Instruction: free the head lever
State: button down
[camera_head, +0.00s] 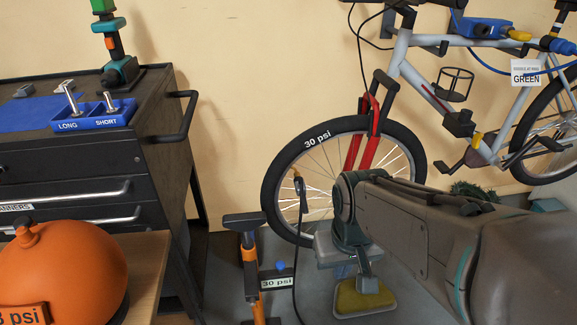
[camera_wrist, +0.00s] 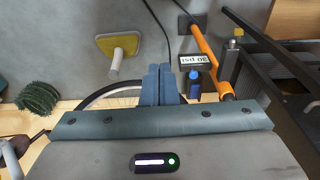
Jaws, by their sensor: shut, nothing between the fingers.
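The bicycle's front wheel (camera_head: 277,170) stands upright with a "30 psi" label on its tyre. I cannot make out the lever's position. The orange floor pump (camera_head: 250,268) stands left of the wheel with a "30 psi" tag; it also shows in the wrist view (camera_wrist: 205,48). My gripper (camera_wrist: 161,72) is shut and empty, pointing at the floor. In the head view it is low before the wheel, right of the pump head, its fingers partly hidden.
A yellow pad with a handle (camera_head: 350,302) lies on the floor below my gripper. A black tool cabinet (camera_head: 90,160) with a blue tray stands left. An orange domed object (camera_head: 68,275) sits on a wooden bench (camera_head: 147,265).

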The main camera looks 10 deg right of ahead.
aim_at(304, 201)
jog(key=k, duration=1)
jog(key=z, duration=0.85)
jog(key=i, duration=1.35)
jog(key=u, duration=0.4)
